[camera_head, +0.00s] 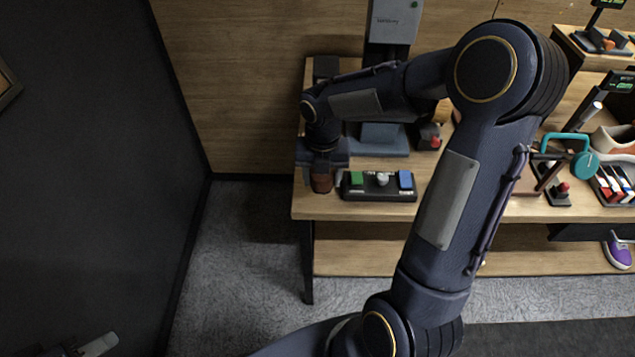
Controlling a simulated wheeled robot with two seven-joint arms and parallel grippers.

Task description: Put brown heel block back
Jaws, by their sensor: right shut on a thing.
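My right gripper (321,170) points down at the left front corner of the wooden workbench (340,209). It is shut on a small reddish-brown block (321,183), which shows just below the fingers. The gripper body hides the block's upper part. I cannot tell whether the block touches the bench top.
A grey device (385,138) stands behind the tray, partly hidden by my right arm. A small dark item with red (430,136) is to its right. A teal clamp-like tool (583,160) and a striped rack (612,186) are farther right. A dark wall (80,150) is at left.

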